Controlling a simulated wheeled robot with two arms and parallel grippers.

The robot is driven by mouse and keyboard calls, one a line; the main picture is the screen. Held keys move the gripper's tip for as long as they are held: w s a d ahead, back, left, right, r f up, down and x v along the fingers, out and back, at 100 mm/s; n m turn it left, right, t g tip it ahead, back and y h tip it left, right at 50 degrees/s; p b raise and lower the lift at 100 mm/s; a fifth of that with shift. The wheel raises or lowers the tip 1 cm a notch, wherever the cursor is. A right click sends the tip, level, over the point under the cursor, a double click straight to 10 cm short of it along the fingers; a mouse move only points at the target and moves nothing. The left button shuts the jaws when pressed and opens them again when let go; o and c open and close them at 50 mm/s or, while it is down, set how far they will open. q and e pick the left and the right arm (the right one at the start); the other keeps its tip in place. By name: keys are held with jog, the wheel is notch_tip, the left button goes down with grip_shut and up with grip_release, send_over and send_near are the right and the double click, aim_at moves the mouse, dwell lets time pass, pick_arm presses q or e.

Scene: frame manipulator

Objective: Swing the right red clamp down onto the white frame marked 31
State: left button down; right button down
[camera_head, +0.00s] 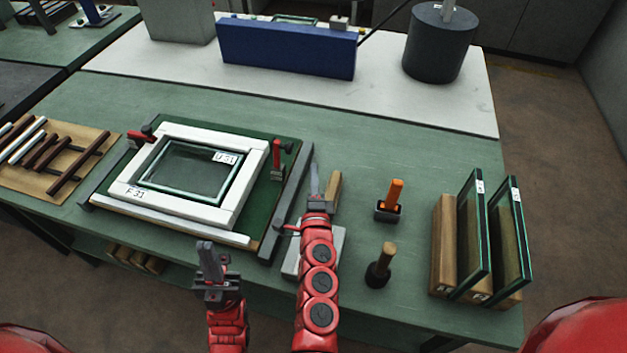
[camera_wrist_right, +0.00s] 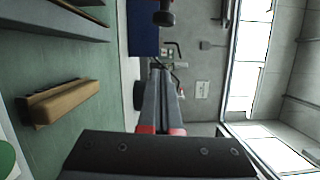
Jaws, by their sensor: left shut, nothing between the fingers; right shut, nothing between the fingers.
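The white frame (camera_head: 195,131) marked 31 lies flat on a green board (camera_head: 262,205), with a pane of glass inside it. The right red clamp (camera_head: 276,158) stands upright at the frame's right side, off the frame. The left red clamp (camera_head: 141,137) lies low at the frame's far left corner. My right gripper (camera_head: 314,170) is shut and empty, to the right of the right clamp and apart from it. My left gripper (camera_head: 206,248) is shut and empty in front of the frame.
A grey rail (camera_head: 290,195) runs along the board's right side. A wooden block (camera_wrist_right: 66,101) lies beside my right gripper. Tools in holders (camera_head: 388,210) and glass panes in a wooden rack (camera_head: 445,240) stand to the right. A blue box (camera_head: 287,49) is at the back.

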jog(key=w+a+p, duration=0.1)
jog(key=w+a, duration=0.2)
jog(key=w, duration=0.2)
jog(key=shift+w+a+r, duration=0.2)
jog(key=shift+w+a, duration=0.15)
jog(key=shift+w, duration=0.05)
jog(key=shift+w+r, duration=0.1)
